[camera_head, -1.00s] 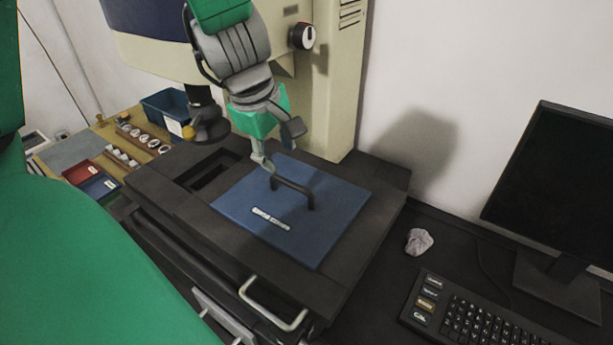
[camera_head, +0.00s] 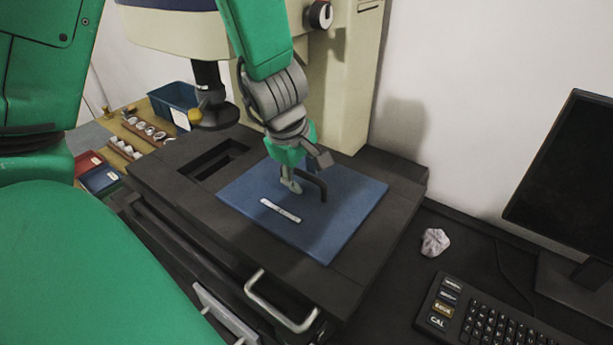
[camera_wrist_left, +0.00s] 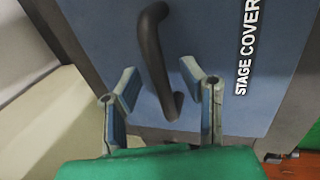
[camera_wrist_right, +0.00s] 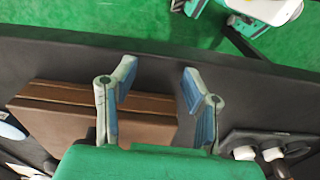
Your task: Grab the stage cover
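The stage cover (camera_head: 335,225) is a flat blue plate with a black arched handle (camera_head: 318,183) and a white label (camera_head: 280,210). It lies on the dark stage of the machine. My left gripper (camera_head: 305,182) is at the handle, above the cover. In the left wrist view its two fingers (camera_wrist_left: 163,95) are open, with the handle (camera_wrist_left: 156,62) between them and not gripped. The cover there (camera_wrist_left: 205,35) reads STAGE COVER. My right gripper (camera_wrist_right: 158,85) shows only in its wrist view, open and empty.
The beige machine column (camera_head: 335,90) stands behind the stage, with a lens (camera_head: 210,95) to the left. A front drawer handle (camera_head: 282,300), a keyboard (camera_head: 485,310), a monitor (camera_head: 565,170) and a crumpled pale piece (camera_head: 435,242) are around. A brown box (camera_wrist_right: 95,115) is below the right gripper.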

